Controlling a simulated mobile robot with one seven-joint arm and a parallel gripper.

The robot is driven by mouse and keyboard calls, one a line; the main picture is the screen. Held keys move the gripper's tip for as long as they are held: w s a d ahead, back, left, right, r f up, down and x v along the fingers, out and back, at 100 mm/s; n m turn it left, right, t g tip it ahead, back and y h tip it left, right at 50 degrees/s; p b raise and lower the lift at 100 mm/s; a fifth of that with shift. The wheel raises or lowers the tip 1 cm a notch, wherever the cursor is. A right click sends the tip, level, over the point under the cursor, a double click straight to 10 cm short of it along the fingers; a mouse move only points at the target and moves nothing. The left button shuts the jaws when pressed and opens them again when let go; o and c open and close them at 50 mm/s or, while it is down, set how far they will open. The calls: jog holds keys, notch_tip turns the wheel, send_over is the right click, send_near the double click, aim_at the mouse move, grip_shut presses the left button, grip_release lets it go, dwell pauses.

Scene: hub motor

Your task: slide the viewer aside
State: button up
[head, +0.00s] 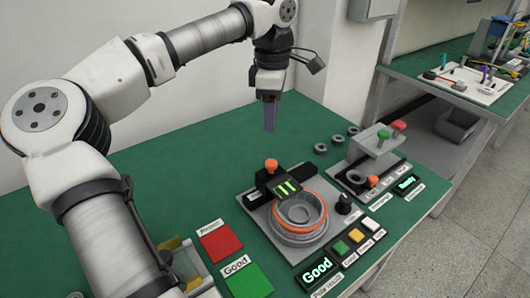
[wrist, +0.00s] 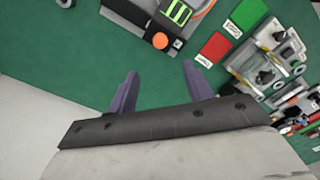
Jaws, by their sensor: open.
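The viewer (head: 284,187) is a dark block with a lit green striped display and an orange knob (head: 271,165). It sits at the back left of the grey fixture, at the edge of the round hub motor part (head: 299,212) with its orange ring. In the wrist view the viewer (wrist: 178,13) is at the top, with its orange knob (wrist: 160,40) just beyond my fingertips. My gripper (head: 269,115) hangs above the green table, behind the viewer and clear of it. Its purple fingers are apart and empty, also in the wrist view (wrist: 160,69).
A red card (head: 221,244) and a green "Good" card (head: 247,280) lie left of the fixture. A second station with red and green knobs (head: 378,142) stands to the right, near several small grey rings (head: 337,140). The table (head: 190,165) behind the fixture is clear.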

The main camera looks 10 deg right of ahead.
aim_at(271, 162)
notch_tip(271, 162, down, 13)
jog(key=shift+f+p, duration=0.15)
jog(key=shift+p, duration=0.85)
grip_shut()
